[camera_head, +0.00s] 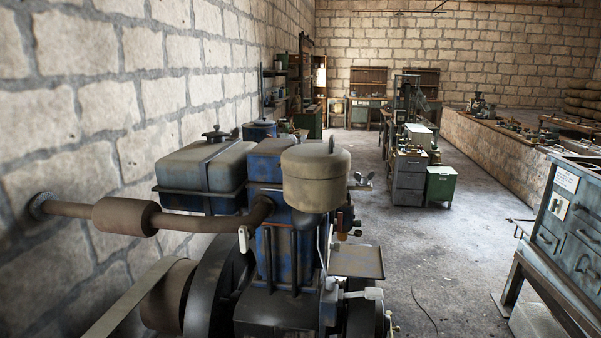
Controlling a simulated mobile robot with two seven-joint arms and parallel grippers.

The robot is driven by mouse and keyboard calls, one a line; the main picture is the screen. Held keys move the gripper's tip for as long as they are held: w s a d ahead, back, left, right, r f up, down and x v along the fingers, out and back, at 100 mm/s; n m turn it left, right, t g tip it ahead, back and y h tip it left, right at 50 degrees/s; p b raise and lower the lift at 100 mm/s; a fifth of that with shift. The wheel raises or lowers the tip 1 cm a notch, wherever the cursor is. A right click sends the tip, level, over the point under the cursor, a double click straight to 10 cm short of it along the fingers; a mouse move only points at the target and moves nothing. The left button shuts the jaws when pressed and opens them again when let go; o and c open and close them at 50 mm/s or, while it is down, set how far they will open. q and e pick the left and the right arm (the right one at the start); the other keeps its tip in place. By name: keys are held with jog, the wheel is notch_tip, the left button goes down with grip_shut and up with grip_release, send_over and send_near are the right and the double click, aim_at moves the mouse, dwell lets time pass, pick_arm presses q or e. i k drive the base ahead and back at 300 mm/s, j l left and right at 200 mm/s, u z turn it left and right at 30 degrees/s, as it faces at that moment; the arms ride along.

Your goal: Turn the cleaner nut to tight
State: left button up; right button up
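A blue engine (285,250) stands in the foreground. A round beige canister (316,178), which looks like the air cleaner, sits at its top right. A small upright fin (332,145) stands on the canister's lid and may be the cleaner nut; whether it is tight or loose cannot be told. A small winged metal part (361,181) sticks out to the right of the canister. Neither of my grippers is in view.
A rusty exhaust pipe with a muffler (125,216) runs left to the stone wall. A belt (135,296) and pulley (168,297) are at lower left. A grey-blue cabinet (573,235) stands at right. The floor (440,270) between is mostly clear.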

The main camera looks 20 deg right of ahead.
aim_at(362, 182)
jog(key=k+l+u, duration=0.2)
jog(key=l+u, duration=0.15)
jog(key=k+l+u, duration=0.2)
jog(key=u, duration=0.15)
jog(key=k+l, duration=0.3)
jog(key=i+l, duration=0.1)
jog(key=i, duration=0.4)
